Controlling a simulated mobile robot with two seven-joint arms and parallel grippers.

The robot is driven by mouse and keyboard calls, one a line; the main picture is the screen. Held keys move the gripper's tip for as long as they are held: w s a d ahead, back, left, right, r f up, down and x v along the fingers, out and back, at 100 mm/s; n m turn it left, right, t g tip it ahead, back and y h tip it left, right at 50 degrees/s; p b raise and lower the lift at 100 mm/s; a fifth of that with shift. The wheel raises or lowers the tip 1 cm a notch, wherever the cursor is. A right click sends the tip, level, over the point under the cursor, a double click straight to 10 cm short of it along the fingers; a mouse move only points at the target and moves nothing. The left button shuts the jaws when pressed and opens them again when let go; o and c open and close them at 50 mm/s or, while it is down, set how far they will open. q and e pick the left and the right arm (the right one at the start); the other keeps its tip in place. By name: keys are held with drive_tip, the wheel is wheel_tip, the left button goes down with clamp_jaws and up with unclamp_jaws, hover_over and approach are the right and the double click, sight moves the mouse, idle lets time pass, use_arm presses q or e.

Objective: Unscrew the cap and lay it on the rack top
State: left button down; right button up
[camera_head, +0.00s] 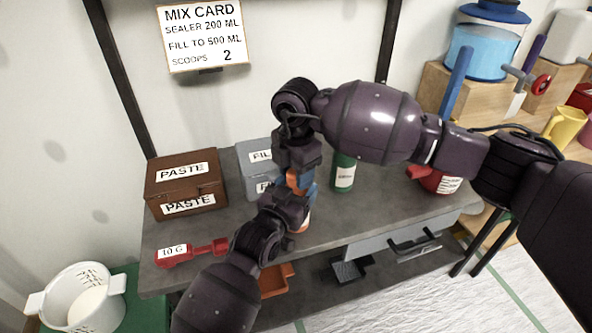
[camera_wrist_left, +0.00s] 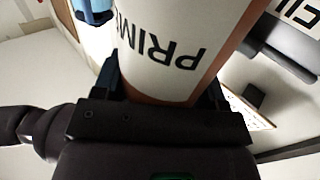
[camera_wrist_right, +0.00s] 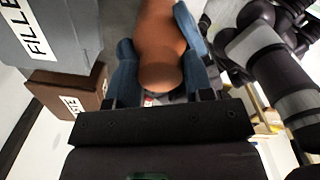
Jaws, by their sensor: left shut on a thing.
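The primer bottle (camera_head: 304,222) is orange with a white label and stands near the middle of the grey rack top (camera_head: 370,220). My left gripper (camera_head: 297,212) is shut on the bottle, and the label fills the left wrist view (camera_wrist_left: 185,45). My right gripper (camera_head: 298,182) comes down from above, with its blue fingers on either side of the orange top of the bottle. In the right wrist view this orange cap end (camera_wrist_right: 160,75) sits between the fingers (camera_wrist_right: 160,60). Whether they press on it is unclear. My arms hide much of the bottle.
A brown PASTE box (camera_head: 186,185), a grey FILL box (camera_head: 256,160) and a red 10 G scoop (camera_head: 190,252) occupy the left. A red container (camera_head: 435,180) is at right. The front right top is bare.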

drive_tip(key=c, duration=0.6)
